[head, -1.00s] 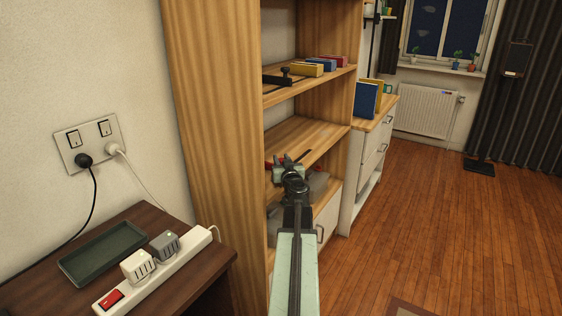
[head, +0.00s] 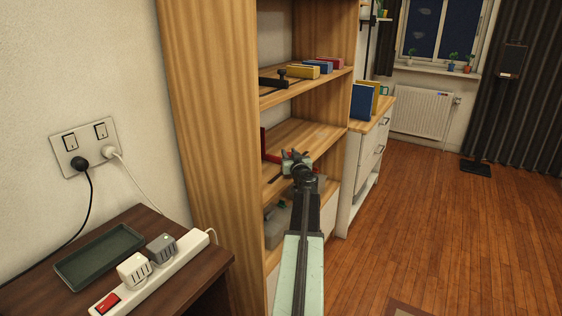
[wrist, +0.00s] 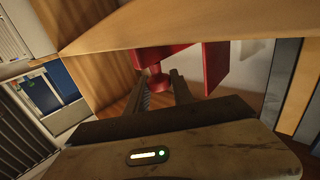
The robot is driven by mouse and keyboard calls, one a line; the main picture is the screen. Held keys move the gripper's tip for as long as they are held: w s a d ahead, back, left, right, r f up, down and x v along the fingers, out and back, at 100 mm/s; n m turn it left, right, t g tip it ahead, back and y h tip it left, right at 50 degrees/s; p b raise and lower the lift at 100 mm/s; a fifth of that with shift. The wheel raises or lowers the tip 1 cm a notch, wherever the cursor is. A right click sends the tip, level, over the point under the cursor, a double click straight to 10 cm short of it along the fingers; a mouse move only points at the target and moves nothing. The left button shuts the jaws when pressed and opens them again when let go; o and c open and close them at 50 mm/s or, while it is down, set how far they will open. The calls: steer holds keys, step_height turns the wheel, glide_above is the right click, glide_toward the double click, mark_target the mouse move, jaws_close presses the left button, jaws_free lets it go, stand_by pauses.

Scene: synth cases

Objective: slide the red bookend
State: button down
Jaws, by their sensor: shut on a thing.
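The red bookend stands on the middle shelf of the wooden bookcase. In the head view its upright plate (head: 263,141) shows at the shelf's left end, with some red low beside my gripper (head: 295,158), which hides the rest. In the wrist view the bookend's plate (wrist: 215,66) is to the right, and its red knob (wrist: 155,76) is between the fingertips of my gripper (wrist: 160,84). My gripper is shut on the knob.
The shelf above holds a black bookend (head: 274,77) and several colored books (head: 304,71). The middle shelf (head: 308,135) is bare behind my gripper. Grey items (head: 277,225) sit below. A dark side table (head: 190,270) with a power strip is at left.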

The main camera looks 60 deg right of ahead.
steer(key=d, duration=1.1)
steer(key=shift+d, duration=0.15)
steer(key=c, duration=1.1)
jaws_free()
steer(key=shift+s, duration=0.1)
steer(key=v, duration=0.7)
steer(key=shift+s+a, duration=0.15)
steer(key=shift+a, duration=0.25)
steer(key=shift+s, duration=0.1)
